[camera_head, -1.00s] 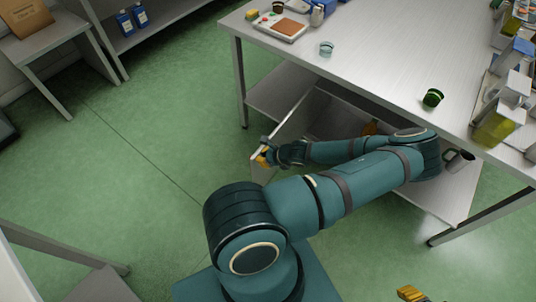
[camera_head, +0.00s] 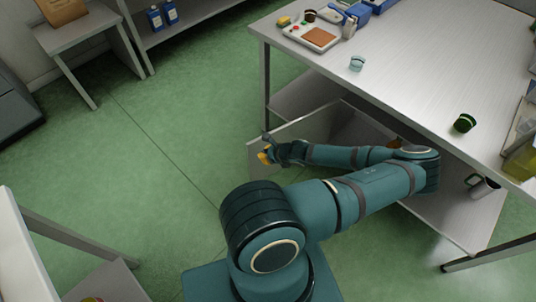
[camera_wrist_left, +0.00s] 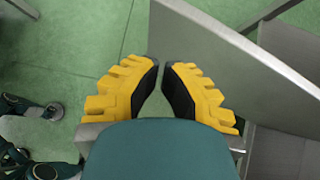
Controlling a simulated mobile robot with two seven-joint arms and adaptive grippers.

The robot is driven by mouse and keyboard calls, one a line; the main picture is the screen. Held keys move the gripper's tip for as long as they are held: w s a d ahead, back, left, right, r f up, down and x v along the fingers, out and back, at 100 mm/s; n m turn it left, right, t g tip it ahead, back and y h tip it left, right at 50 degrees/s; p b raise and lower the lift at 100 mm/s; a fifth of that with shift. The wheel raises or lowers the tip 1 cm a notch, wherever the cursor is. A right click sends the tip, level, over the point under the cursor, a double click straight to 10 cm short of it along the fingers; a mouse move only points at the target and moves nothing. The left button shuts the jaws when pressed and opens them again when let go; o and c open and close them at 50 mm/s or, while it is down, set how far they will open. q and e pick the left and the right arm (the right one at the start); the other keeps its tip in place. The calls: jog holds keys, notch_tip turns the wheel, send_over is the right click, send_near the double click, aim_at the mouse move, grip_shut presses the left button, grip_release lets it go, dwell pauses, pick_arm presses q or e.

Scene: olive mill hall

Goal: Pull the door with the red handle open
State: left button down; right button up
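The door is a grey panel (camera_head: 296,130) under the steel table and stands swung outward from the cabinet. Its red handle does not show in any view. My left gripper (camera_head: 266,155) is at the door's free outer edge in the head view. In the left wrist view, the yellow-and-black fingertips (camera_wrist_left: 161,66) nearly meet, with only a narrow gap and nothing visible between them. The door panel (camera_wrist_left: 235,55) lies just beyond the tips; I cannot tell whether they touch it. My right gripper is out of view.
A metal mug (camera_head: 482,186) stands on the lower shelf. Green floor is clear left of the door; a bench (camera_head: 75,235) stands at lower left.

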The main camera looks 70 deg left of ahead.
pick_arm(q)
jog(key=v, duration=1.2)
jog(key=w+d+f+n+t+h, duration=0.1)
jog(key=d+f+n+h, duration=0.25)
jog(key=d, duration=0.55)
jog(key=w+d+f+n+t+h, duration=0.1)
jog(key=d+f+n+h, duration=0.25)
jog(key=d, duration=0.55)
jog(key=w+d+r+n+t+h, duration=0.1)
jog(key=w+d+r+n, duration=0.1)
jog(key=d, duration=0.4)
jog(key=w+d+r+n+t+h, duration=0.2)
jog(key=w+d+r, duration=0.2)
jog(key=d, duration=0.3)
jog(key=w+d+r+n+t+h, duration=0.1)
jog(key=w+d+r+n, duration=0.1)
jog(key=d, duration=0.5)
jog(key=shift+w+r+t+h, duration=0.3)
jog(key=shift+w+r+t, duration=0.15)
jog(key=shift+w, duration=0.35)
jog(key=shift+w+d, duration=0.1)
jog(key=shift+d, duration=0.05)
